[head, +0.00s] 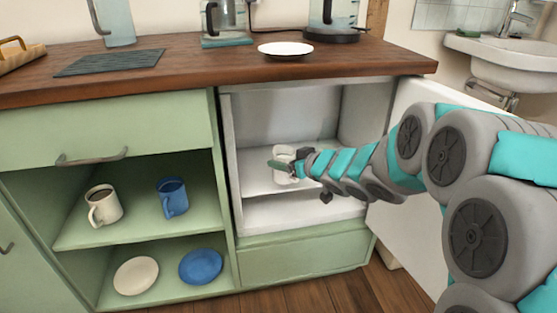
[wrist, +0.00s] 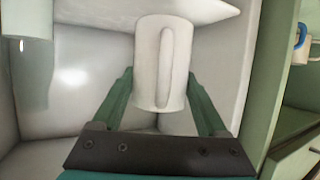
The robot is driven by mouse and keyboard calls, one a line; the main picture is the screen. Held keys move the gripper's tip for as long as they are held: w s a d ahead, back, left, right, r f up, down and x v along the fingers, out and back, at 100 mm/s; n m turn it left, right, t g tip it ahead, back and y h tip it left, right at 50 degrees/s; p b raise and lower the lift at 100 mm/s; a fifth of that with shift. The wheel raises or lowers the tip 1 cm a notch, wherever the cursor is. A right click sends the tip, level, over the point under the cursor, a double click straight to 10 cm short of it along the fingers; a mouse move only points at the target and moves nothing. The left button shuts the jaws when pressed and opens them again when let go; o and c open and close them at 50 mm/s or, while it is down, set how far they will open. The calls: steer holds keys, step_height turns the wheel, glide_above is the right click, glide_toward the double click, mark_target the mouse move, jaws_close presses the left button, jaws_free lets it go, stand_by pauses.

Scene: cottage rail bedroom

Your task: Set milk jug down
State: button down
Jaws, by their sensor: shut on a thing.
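The white milk jug (head: 284,180) is inside the open white fridge compartment (head: 285,215), above its shelf. In the wrist view the jug (wrist: 153,90) fills the middle, its handle facing the camera. My gripper (head: 283,165) reaches in from the right and is shut on the jug; its green fingers lie on either side of it in the wrist view (wrist: 160,95). A white shelf (wrist: 195,8) shows close to one end of the jug there. I cannot tell whether they touch.
The fridge door (head: 405,225) stands open at the right, behind my arm. Left of the fridge, green open shelves hold a cream mug (head: 104,206), a blue mug (head: 173,198) and two plates. The wooden counter (head: 200,65) above holds a white plate (head: 286,49).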

steer(key=w+a, duration=0.1)
steer(key=w, duration=0.3)
steer(key=w+a, duration=0.1)
steer(key=w, duration=0.2)
steer(key=shift+a+f, duration=0.3)
steer(key=shift+s+f+b, duration=0.1)
steer(key=shift+f+b, duration=0.9)
steer(key=shift+f, duration=0.7)
steer(key=shift+f, duration=0.1)
jaws_free()
